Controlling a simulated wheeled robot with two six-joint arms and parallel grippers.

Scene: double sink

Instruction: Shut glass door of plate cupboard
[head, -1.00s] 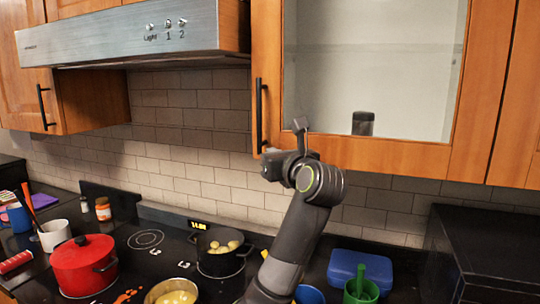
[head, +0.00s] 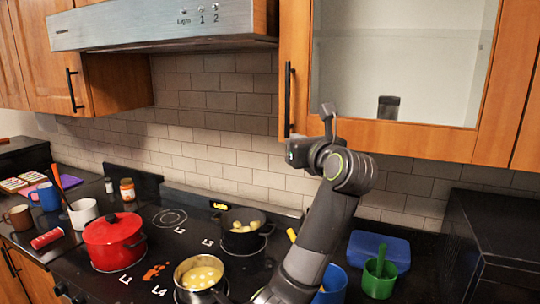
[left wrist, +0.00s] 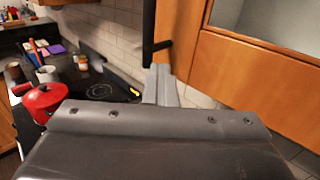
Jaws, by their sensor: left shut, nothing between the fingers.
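The plate cupboard's glass door (head: 425,137) has an orange wooden frame around a pale pane and a black vertical handle (head: 288,95) at its left edge. It looks flush or nearly so with the cupboard front; I cannot tell whether a small gap is left. The handle also shows in the left wrist view (left wrist: 149,30). My left gripper (left wrist: 163,85) is shut and empty, its fingertips by the lower end of the handle and the door's lower left corner. I cannot tell whether they touch the door. My right gripper is not in view.
A steel range hood (head: 170,25) hangs left of the door. Below are a hob with a red pot (head: 113,242), a black pot (head: 243,238) and a steel pan (head: 200,277). A blue box (head: 378,250) and green cup (head: 379,278) stand below right.

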